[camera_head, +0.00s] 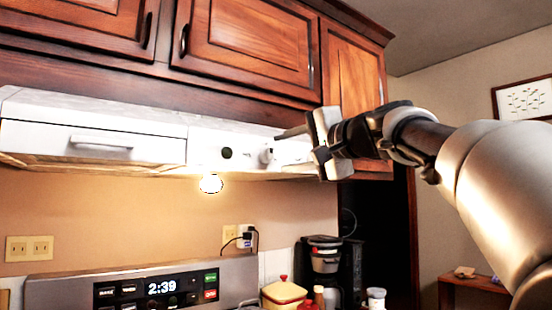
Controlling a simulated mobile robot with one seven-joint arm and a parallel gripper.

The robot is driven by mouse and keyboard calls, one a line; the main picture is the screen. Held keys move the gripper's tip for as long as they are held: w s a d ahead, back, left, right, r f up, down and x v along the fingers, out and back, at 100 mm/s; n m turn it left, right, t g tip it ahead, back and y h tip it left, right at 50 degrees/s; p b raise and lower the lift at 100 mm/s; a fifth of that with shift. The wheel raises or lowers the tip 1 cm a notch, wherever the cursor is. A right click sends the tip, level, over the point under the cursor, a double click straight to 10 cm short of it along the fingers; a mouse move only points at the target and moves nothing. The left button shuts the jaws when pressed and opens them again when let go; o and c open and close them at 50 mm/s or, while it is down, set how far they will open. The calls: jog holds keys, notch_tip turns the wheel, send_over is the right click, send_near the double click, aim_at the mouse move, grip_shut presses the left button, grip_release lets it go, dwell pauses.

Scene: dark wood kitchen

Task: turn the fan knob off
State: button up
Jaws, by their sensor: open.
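The white range hood (205,140) hangs under the wood cabinets. Its front panel has a dark round knob or button (226,152) and, to the right, a pale round knob (266,155). I cannot tell from markings which one is the fan knob. My gripper (297,148) is open, just right of the pale knob, with its fingers pointing left toward the hood panel. One finger reaches close above and right of the pale knob. I cannot tell whether it touches. Nothing shows between the fingers, and the gripper covers the hood's right end.
Wood cabinets (245,45) sit directly above the hood. A lit bulb (211,184) shows beneath it. Below are the stove panel (160,288), a coffee maker (325,262) and a yellow red-lidded jar (284,294). The wall between hood and stove is mostly clear.

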jog(key=v, duration=1.2)
jog(key=shift+s, duration=0.15)
